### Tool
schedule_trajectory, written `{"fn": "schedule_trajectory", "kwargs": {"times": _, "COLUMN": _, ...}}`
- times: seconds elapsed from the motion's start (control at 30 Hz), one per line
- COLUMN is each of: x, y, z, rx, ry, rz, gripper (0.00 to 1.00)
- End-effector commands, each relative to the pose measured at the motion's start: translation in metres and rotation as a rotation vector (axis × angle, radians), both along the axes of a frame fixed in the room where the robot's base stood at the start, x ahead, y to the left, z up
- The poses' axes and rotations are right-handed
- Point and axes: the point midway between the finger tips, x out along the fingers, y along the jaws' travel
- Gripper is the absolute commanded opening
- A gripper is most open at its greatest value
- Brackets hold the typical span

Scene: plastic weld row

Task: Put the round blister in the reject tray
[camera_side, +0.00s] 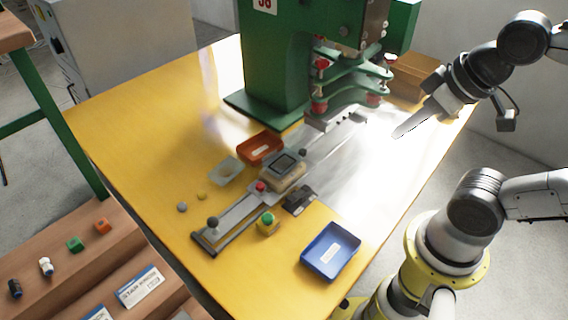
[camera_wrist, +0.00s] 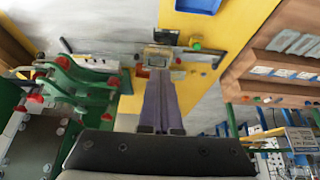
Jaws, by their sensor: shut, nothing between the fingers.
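A pale, see-through flat piece (camera_side: 225,171), possibly the round blister, lies on the yellow table left of the press; its outline is hard to make out. An orange-red tray (camera_side: 261,149) with a white label sits just behind it. A blue tray (camera_side: 331,250) with a white label is at the table's front right and shows at the top of the wrist view (camera_wrist: 198,5). I cannot read either label, so which is the reject tray is unclear. My gripper (camera_side: 399,133) is raised at the right, shut and empty, apart from all these; its fingers also show in the wrist view (camera_wrist: 158,72).
The green press (camera_side: 275,70) stands at the back.

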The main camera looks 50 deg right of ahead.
Motion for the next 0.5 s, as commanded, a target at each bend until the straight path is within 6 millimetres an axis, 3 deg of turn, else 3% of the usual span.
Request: {"fn": "schedule_trajectory", "kwargs": {"times": 0.5, "x": 0.0002, "y": 0.0, "z": 0.0001, "rx": 0.0, "ry": 0.0, "rz": 0.0, "gripper": 0.02}}
